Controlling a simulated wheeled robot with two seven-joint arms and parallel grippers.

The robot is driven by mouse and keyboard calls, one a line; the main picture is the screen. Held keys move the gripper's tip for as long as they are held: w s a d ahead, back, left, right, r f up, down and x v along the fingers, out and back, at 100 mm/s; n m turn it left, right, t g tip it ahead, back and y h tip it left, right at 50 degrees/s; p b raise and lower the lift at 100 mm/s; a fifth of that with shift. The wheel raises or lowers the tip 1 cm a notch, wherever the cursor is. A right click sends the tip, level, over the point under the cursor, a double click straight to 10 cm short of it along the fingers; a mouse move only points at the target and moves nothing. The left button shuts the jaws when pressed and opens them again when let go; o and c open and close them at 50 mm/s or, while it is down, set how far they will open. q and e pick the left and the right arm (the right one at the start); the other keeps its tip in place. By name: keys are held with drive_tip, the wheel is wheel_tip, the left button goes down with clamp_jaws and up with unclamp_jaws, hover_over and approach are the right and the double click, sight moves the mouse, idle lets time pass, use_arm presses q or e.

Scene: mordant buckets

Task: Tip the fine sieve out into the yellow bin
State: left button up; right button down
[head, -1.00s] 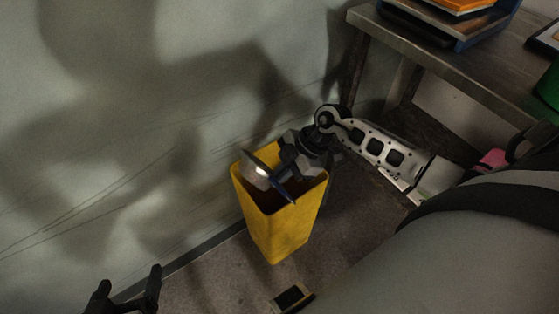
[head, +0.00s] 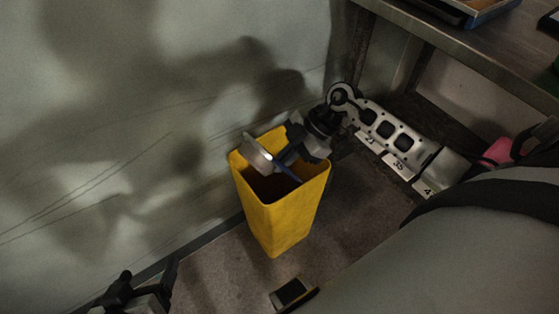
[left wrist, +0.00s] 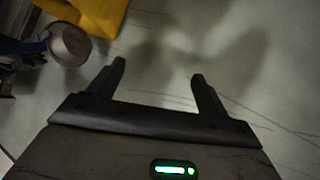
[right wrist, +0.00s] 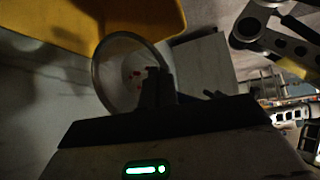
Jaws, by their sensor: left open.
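The yellow bin (head: 284,226) stands on the floor against the wall; it also shows in the left wrist view (left wrist: 95,12) and the right wrist view (right wrist: 85,22). The fine sieve (head: 257,154) is a round metal rim tilted steeply on edge over the bin's mouth. Its blue handle (head: 288,172) shows beside it. My right gripper (head: 288,150) is shut on the sieve, its fingers together in the right wrist view (right wrist: 157,86). A few red bits (right wrist: 137,74) show at the sieve's mesh. My left gripper (head: 150,274) is open and empty at the lower left, apart from the bin.
A workbench (head: 455,42) with a tray (head: 490,10) stands at the upper right. A pink thing (head: 497,151) lies beneath it. A small dark-topped box (head: 290,293) is on the floor in front of the bin. The wall (head: 130,110) bounds the left side.

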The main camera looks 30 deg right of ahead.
drive_tip(key=shift+w+d+b, duration=0.1)
drive_tip(key=shift+b, duration=0.4)
drive_tip(key=shift+d+y+b, duration=0.1)
drive_tip(key=shift+y+b, duration=0.3)
drive_tip(key=shift+b, duration=0.05)
drive_tip(key=shift+d, duration=0.1)
use_arm(q)
drive_tip(key=d+b, duration=0.1)
drive_tip(key=w+d+f+h+b, duration=0.1)
drive_tip(key=shift+f+m+t+b, duration=0.3)
drive_tip(key=shift+b, duration=0.05)
use_arm(e)
drive_tip(key=shift+w+d+y, duration=0.1)
drive_tip(key=shift+d+y, duration=0.5)
use_arm(q)
drive_tip(key=shift+r, duration=0.1)
